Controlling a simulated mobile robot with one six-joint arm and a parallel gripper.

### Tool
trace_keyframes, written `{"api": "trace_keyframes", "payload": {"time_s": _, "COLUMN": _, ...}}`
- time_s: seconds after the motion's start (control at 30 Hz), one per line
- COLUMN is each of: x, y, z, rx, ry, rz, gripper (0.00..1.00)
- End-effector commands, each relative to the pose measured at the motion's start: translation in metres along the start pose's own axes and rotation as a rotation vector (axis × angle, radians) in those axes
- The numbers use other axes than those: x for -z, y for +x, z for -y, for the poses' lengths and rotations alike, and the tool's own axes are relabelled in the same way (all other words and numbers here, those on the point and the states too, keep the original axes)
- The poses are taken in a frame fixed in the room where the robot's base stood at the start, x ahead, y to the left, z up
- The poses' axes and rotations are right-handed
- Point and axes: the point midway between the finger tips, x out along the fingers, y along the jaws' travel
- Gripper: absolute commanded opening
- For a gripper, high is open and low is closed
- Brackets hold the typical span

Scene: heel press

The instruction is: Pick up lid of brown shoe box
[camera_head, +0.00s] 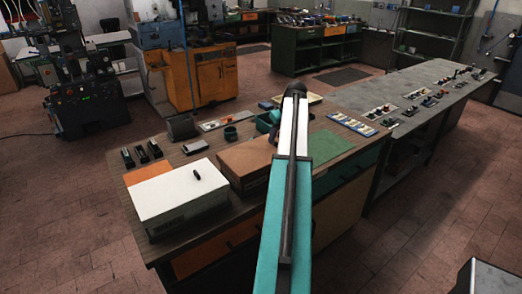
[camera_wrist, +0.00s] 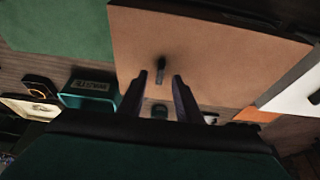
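The brown shoe box (camera_head: 240,170) sits on the wooden workbench, right of a white box. Its brown lid (camera_wrist: 205,45) fills the upper middle of the wrist view, with a small dark knob (camera_wrist: 160,62) standing on it. My gripper (camera_wrist: 161,75) is open, its two dark fingers apart on either side below the knob in the picture. Nothing is held between the fingers. I cannot tell how far the fingertips are from the lid. In the head view my arm covers the right end of the brown box and the gripper is hidden.
The white box (camera_head: 178,198) with a dark knob stands left of the brown box. A green mat (camera_head: 328,147) lies to the right. A teal bin (camera_wrist: 88,88) and small tools are behind the boxes. A long grey table (camera_head: 420,85) adjoins at right.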

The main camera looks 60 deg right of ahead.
Motion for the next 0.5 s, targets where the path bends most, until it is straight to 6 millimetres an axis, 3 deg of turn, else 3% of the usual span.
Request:
{"api": "trace_keyframes", "payload": {"time_s": 0.2, "x": 0.000, "y": 0.016, "z": 0.000, "rx": 0.000, "ry": 0.000, "rz": 0.001, "gripper": 0.31}}
{"api": "trace_keyframes", "payload": {"time_s": 0.5, "x": 0.000, "y": 0.020, "z": 0.000, "rx": 0.000, "ry": -0.001, "rz": 0.000, "gripper": 0.31}}
